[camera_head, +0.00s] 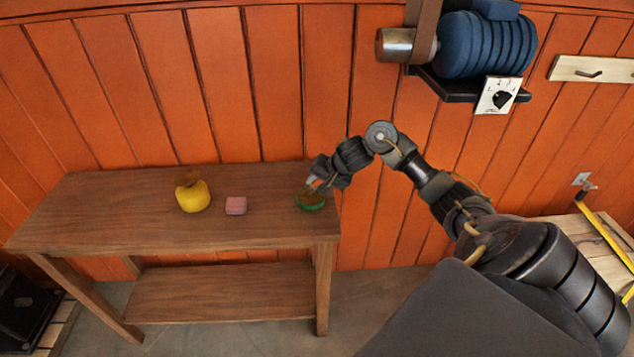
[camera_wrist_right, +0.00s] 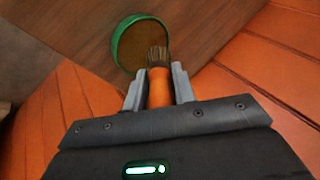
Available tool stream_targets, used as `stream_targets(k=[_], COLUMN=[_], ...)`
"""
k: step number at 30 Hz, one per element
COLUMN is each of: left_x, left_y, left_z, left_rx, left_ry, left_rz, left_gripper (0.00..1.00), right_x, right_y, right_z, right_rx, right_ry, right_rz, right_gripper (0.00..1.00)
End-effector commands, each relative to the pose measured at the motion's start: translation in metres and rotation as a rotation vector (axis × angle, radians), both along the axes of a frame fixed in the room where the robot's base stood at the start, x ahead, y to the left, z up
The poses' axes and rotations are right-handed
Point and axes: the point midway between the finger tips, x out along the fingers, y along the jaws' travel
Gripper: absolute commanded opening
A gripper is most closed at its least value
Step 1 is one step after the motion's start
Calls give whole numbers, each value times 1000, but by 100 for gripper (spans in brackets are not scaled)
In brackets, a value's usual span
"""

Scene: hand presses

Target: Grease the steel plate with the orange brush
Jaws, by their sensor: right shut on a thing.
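My right gripper (camera_head: 313,182) is over the right end of the wooden table, just above a round green dish (camera_head: 314,207). In the right wrist view, the gripper (camera_wrist_right: 158,84) is shut on the orange handle of the brush (camera_wrist_right: 159,90). The dark bristles point away from the jaws, and their tip overlaps the near edge of the green dish (camera_wrist_right: 117,46) in the picture. I cannot tell whether they touch. The dish holds something brown. I cannot make out a steel plate in either view. My left gripper is not in view.
The wooden table (camera_head: 120,215) also bears a yellow rounded object (camera_head: 194,198) with a brown top and a pink block (camera_head: 236,205). Its left part is clear. A blue motor (camera_head: 485,45) is mounted on the orange plank wall, above and right of my arm.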

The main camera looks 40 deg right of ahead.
Motion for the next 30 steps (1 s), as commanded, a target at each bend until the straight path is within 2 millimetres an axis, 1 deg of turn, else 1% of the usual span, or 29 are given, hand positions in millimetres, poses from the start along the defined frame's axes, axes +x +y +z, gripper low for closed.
stream_targets(k=[30], left_x=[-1], left_y=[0], left_z=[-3], left_rx=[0], left_ry=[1], left_rz=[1], left_gripper=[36], right_x=[0], right_y=[0], right_z=[-13], right_rx=[0], right_ry=[0], right_rz=[0], right_gripper=[4])
